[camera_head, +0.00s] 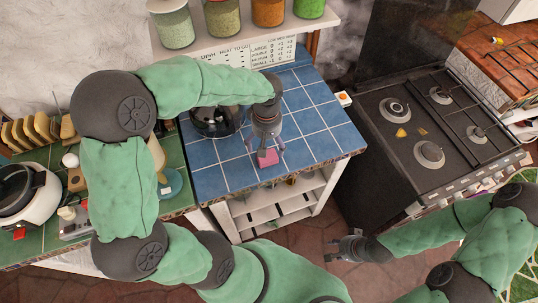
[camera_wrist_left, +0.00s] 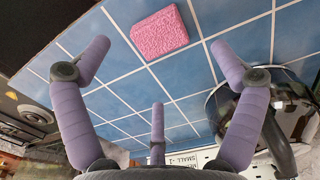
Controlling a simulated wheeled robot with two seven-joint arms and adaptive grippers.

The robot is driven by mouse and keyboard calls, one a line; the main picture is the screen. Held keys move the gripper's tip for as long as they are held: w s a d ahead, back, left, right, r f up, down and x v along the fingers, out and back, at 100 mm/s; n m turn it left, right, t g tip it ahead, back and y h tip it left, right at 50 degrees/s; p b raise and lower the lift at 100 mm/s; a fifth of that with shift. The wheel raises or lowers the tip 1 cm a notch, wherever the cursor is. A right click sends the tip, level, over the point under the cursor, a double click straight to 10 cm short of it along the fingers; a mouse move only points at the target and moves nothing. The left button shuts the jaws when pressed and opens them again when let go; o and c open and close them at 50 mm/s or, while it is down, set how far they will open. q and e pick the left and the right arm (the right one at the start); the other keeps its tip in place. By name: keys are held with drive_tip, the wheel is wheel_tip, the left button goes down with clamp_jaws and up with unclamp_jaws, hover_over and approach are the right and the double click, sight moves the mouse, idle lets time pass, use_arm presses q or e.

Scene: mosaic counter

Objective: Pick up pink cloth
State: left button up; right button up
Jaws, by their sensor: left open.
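The pink cloth (camera_head: 268,158) is a small, thick, rectangular pad lying on the blue tiled counter near its front edge. It also shows in the left wrist view (camera_wrist_left: 159,33), at the top centre, beyond the fingertips. My left gripper (camera_head: 264,148) points down at the counter just above the cloth, and in the head view its fingers partly flank it. In the left wrist view its purple fingers (camera_wrist_left: 160,62) are spread wide with nothing between them. My right gripper (camera_head: 335,249) hangs low over the floor, right of the counter, its small fingers apart and empty.
A dark glass pot (camera_head: 212,122) stands on the blue counter (camera_head: 325,118), left of my left gripper. A shelf with jars (camera_head: 268,10) is behind. A black stove (camera_head: 415,140) stands to the right. A green counter (camera_head: 178,198) with a rice cooker (camera_head: 40,195) is left.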

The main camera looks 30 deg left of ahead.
sight(267, 158)
use_arm(q)
wheel_tip(267, 158, down, 3)
drive_tip(key=shift+w+r, duration=0.1)
drive_tip(key=shift+f+b, duration=0.95)
drive_tip(key=shift+f, duration=1.75)
drive_tip(key=c, duration=1.4)
drive_tip(key=shift+r, duration=0.1)
